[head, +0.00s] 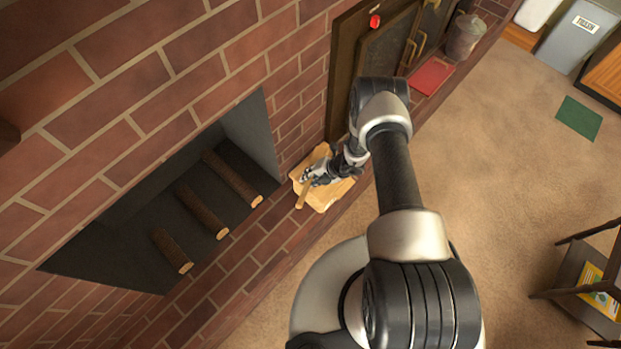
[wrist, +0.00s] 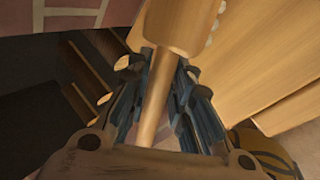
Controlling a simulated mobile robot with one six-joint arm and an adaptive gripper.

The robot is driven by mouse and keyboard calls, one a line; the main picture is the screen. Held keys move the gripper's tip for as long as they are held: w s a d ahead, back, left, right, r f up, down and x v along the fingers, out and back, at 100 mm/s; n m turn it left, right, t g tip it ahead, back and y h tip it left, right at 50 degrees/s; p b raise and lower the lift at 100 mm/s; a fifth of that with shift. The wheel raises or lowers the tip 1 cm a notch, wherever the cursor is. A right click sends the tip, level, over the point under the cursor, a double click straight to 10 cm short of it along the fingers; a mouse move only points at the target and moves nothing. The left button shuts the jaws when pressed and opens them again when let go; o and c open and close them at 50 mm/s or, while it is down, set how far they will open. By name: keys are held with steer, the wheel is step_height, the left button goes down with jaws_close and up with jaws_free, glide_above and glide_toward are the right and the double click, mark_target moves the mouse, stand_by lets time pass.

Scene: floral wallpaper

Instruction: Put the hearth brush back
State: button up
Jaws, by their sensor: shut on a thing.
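The hearth brush (head: 302,195) shows in the head view as a short light-wood piece sticking out below my gripper (head: 313,178). In the wrist view, its round wooden handle (wrist: 155,105) runs between the two fingers of my gripper (wrist: 157,88), which is shut on it. A wider wooden part (wrist: 180,25) is at the top of that view. A pale wooden box or board (head: 325,195) lies on the brick ledge below and beside my gripper. I cannot tell whether the brush touches it.
The open firebox (head: 150,215) with several logs is left of my gripper. A dark framed panel (head: 385,65) with brass-coloured handles stands behind. A red book-like thing (head: 431,76) and a lidded pot (head: 463,38) are further along the ledge. The carpet (head: 480,190) at right is mostly clear.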

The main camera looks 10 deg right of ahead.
steer(key=shift+r, duration=0.1)
steer(key=o, duration=0.9)
steer(key=shift+o, duration=0.2)
